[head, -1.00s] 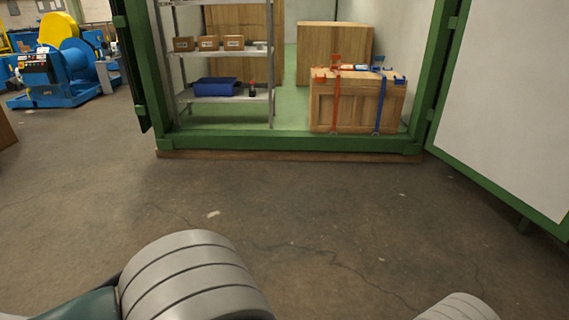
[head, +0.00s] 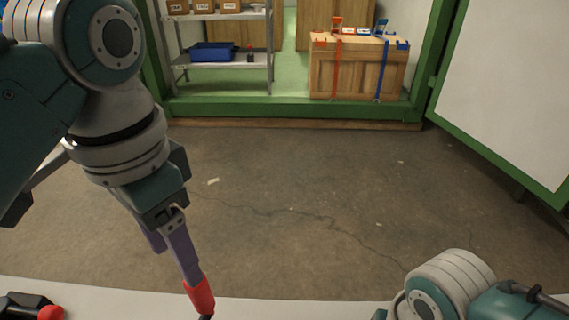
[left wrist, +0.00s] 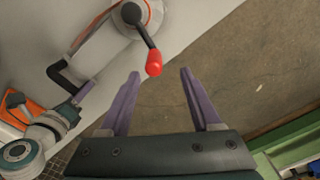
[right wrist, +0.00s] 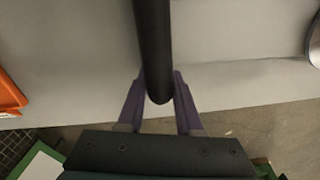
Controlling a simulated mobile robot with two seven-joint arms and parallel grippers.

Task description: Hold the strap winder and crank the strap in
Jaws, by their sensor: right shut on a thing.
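The strap winder's crank ends in a red knob (head: 200,295). In the left wrist view the red knob (left wrist: 153,63) sits on a black crank arm (left wrist: 143,34) from a round hub. My left gripper (left wrist: 160,76) is open, with the knob just beyond and between its fingertips; it also shows in the head view (head: 186,262). I see no contact with the knob. My right gripper (right wrist: 158,92) is shut on a black bar handle (right wrist: 153,45). The handle also shows in the left wrist view (left wrist: 60,76). Most of the winder and its strap are hidden from the head view.
A white bench top (head: 290,312) lies below. A black object with a red end (head: 28,307) is at its left. An orange item (right wrist: 8,95) is near the right gripper. Beyond, a container holds a crate (head: 358,75) with orange and blue straps. The floor between is clear.

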